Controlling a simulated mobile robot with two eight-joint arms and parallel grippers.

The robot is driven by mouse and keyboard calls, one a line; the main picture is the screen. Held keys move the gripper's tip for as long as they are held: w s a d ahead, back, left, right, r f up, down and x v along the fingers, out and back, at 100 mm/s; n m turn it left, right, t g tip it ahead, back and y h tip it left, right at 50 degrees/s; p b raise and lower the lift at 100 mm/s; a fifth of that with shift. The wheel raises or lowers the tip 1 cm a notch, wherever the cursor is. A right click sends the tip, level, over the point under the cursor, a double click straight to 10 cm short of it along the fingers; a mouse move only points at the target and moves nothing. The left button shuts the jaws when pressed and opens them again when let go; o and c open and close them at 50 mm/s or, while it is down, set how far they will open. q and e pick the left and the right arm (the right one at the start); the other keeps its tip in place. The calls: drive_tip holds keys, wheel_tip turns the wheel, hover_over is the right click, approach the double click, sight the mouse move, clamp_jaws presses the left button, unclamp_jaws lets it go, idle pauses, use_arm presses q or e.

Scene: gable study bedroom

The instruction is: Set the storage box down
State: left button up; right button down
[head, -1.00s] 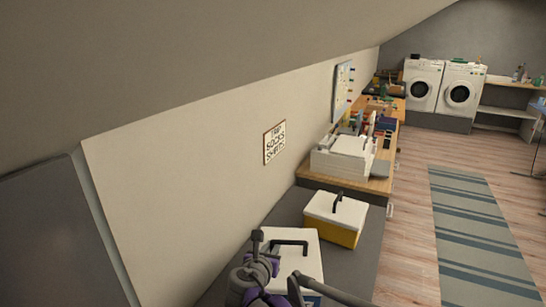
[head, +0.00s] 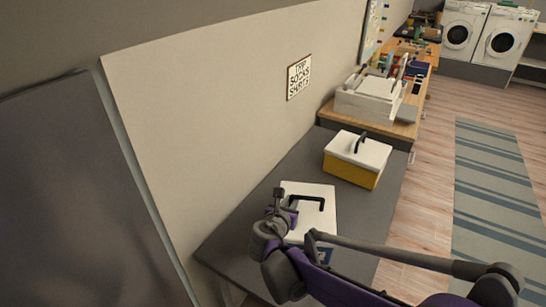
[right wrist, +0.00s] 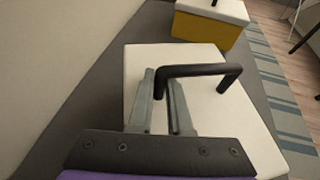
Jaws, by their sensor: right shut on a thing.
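The storage box with a white lid and black handle (head: 318,223) is over the near part of the grey tabletop. It also shows in the right wrist view (right wrist: 225,115). A blue patch shows low on its near side. My right gripper (head: 288,208) is at the left end of the handle. In the right wrist view its two fingers (right wrist: 162,105) are on either side of one handle post, shut on it. The lid looks level. The box's underside is hidden, so I cannot tell whether it touches the top. My left gripper is not in view.
The grey tabletop (head: 265,190) has bare room around the box. A yellow box with a white lid (head: 352,172) stands farther back on it. A wooden desk (head: 400,128) with a white machine adjoins beyond. The sloped wall is close on the left.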

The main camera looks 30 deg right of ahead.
drive_tip(key=shift+f, duration=0.2)
drive_tip(key=c, duration=0.8)
unclamp_jaws()
drive_tip(key=shift+c, duration=0.2)
drive_tip(key=shift+r, duration=0.1)
